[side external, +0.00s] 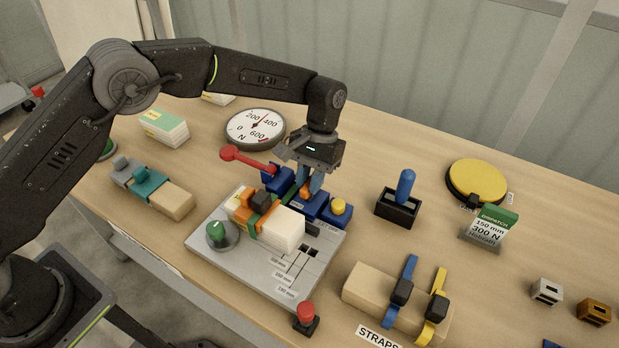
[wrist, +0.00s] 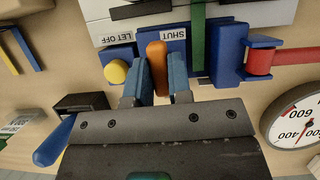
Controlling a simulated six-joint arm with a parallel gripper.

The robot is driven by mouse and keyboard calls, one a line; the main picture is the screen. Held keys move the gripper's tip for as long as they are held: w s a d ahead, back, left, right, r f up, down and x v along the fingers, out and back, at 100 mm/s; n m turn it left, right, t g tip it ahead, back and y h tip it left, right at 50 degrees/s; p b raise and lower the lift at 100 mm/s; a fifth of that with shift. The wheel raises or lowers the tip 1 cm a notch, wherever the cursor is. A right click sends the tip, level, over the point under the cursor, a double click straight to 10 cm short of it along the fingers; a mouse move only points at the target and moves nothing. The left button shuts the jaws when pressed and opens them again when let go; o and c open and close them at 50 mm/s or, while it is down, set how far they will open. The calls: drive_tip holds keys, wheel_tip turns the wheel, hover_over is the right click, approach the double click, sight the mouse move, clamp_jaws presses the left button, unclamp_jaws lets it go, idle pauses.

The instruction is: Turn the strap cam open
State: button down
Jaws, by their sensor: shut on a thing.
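The strap cam's orange lever (wrist: 157,58) sits at the blue ratchet block (wrist: 200,45), in line with the SHUT label and to the right of the LET OFF label in the wrist view. My gripper (wrist: 161,82) is shut on the orange lever, with one blue-grey finger on each side. In the side external view my gripper (side external: 309,186) points down at the back edge of the grey fixture plate (side external: 215,250), and the fingers hide part of the lever. A green strap (wrist: 198,50) runs from the block over the white-and-tan pack (side external: 283,228).
A red handle (side external: 248,160) sticks out left of the blue block. A yellow button (side external: 339,206) sits to its right. The dial gauge (side external: 256,129) stands behind, and a black holder with a blue handle (side external: 405,190) stands at right. Bare table lies between the holder and gauge.

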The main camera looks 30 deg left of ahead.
drive_tip(key=shift+m, duration=0.3)
drive_tip(key=c, duration=1)
unclamp_jaws()
drive_tip(key=shift+c, duration=0.2)
drive_tip(key=v, duration=1.2)
drive_tip(key=shift+d, duration=0.1)
